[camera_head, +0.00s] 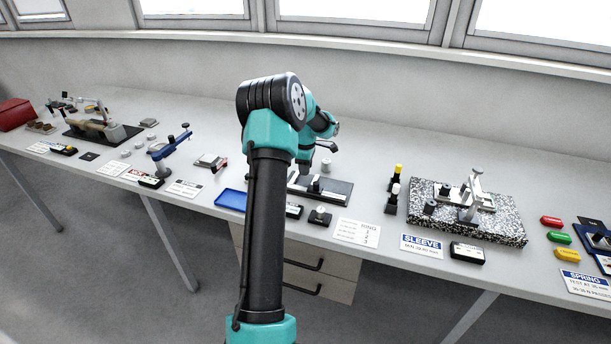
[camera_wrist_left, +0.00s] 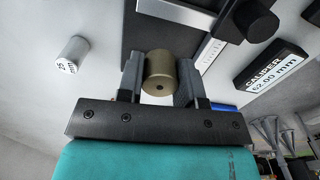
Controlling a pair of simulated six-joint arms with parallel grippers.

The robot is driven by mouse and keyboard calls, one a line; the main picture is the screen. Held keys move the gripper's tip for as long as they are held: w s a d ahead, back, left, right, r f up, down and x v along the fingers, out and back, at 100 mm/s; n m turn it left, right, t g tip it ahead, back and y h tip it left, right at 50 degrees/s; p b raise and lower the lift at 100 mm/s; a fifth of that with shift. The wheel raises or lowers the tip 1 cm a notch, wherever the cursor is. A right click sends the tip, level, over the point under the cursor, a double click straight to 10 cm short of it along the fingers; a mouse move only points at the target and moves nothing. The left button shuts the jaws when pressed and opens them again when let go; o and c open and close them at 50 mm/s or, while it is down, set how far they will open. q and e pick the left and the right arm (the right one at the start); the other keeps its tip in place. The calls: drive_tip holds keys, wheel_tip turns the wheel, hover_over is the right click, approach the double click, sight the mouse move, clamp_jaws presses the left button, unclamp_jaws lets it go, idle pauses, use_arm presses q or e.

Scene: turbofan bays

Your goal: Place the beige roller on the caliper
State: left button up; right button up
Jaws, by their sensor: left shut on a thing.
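The beige roller (camera_wrist_left: 160,72), a short olive-beige cylinder, sits between the two grey fingers of my left gripper (camera_wrist_left: 160,66) in the left wrist view. The gripper is shut on it. The caliper (camera_wrist_left: 207,48) shows as a pale ruled bar on a dark base just beyond the roller; the wrist view does not clearly show whether they touch. Its black readout (camera_wrist_left: 272,68) says 62.00 mm. In the head view, the left gripper (camera_head: 305,170) is over the dark caliper base (camera_head: 338,188), and my arm hides the roller and part of the caliper. The right gripper is out of view.
A blue tray (camera_head: 230,200) lies left of my arm in the head view. A speckled granite plate (camera_head: 505,228) with a gauge stands to the right. Black blocks with white and yellow tops stand between.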

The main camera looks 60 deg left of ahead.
sight(305, 180)
use_arm(q)
drive_tip(key=shift+f, duration=1.85)
drive_tip(key=shift+f, duration=0.15)
drive_tip(key=o, duration=1)
wheel_tip(305, 180, up, 12)
drive_tip(key=shift+r, duration=0.15)
